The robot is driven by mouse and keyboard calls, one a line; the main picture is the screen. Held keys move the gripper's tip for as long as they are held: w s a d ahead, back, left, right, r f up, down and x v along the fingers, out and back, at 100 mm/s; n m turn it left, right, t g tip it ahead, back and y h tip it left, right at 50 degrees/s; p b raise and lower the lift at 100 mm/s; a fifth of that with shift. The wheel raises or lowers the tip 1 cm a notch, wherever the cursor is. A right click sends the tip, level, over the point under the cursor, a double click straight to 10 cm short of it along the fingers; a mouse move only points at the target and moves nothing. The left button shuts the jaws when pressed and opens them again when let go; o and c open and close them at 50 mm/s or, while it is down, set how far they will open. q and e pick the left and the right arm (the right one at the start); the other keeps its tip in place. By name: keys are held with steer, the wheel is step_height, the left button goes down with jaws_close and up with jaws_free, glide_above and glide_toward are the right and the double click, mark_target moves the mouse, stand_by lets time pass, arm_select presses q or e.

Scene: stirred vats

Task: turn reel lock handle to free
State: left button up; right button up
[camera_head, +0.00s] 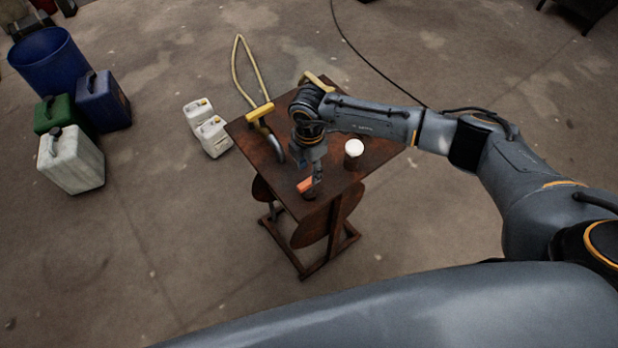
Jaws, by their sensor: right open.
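A small orange handle (304,185), which looks like the reel lock handle, sits near the front edge of the brown table top (375,155). My right gripper (316,179) points down from above at the handle, just at its right end. It is open; I cannot tell whether its fingers touch the handle or straddle it. The gripper hides part of the handle and its mount. Under the table top, a round brown reel disc (312,228) shows between the legs. My left gripper is not in view.
A yellow-handled hose nozzle (260,113) and a white-topped cup (354,148) are on the table. White jugs (213,136) stand left of it. Green (53,113), blue (103,101) and white (72,162) canisters and a blue barrel (48,66) stand farther left. The front floor is clear.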

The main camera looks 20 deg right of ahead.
mark_target(309, 181)
step_height(309, 181, down, 7)
steer(key=shift+r+p, duration=0.15)
steer(key=shift+p, duration=0.35)
jaws_close()
